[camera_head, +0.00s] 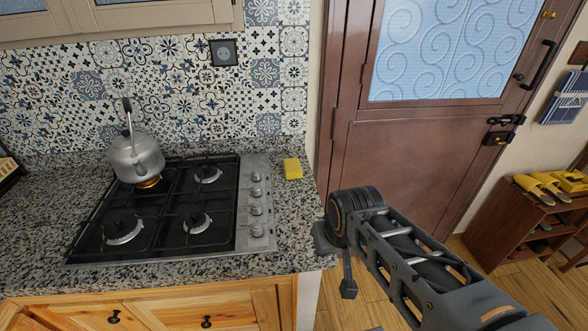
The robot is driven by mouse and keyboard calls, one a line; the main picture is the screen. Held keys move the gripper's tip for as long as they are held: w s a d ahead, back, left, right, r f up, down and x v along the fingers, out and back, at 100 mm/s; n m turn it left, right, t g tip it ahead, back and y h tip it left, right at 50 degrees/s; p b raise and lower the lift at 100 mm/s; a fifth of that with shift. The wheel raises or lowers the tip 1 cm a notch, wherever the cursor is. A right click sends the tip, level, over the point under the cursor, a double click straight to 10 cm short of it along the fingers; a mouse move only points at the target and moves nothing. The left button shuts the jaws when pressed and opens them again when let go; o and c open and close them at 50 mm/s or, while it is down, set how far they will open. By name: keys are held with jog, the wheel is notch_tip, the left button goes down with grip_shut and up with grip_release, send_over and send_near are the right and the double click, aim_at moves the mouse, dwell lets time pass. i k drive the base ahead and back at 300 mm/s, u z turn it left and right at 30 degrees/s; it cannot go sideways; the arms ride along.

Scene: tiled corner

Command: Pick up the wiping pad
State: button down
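A small yellow block, which looks like the wiping pad (292,168), lies on the granite counter (297,205) just right of the stove's knobs, near the counter's right end. My gripper (348,290) is at the end of my arm, low and to the right, past the counter's right edge. It is apart from the pad, nearer to the camera. It points down, and its fingers are small and partly hidden, so I cannot tell whether they are open or shut.
A gas stove (180,205) fills the counter left of the pad. A kettle (135,155) stands on its back left burner. A tiled wall (190,85) rises behind. A brown door (410,150) and a shoe rack (515,220) are right. Bare counter surrounds the pad.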

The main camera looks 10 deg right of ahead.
aim_at(292, 168)
jog(key=u, duration=2)
jog(key=k, duration=0.95)
jog(key=z, duration=1.25)
jog(key=i, duration=0.95)
jog(key=u, duration=0.05)
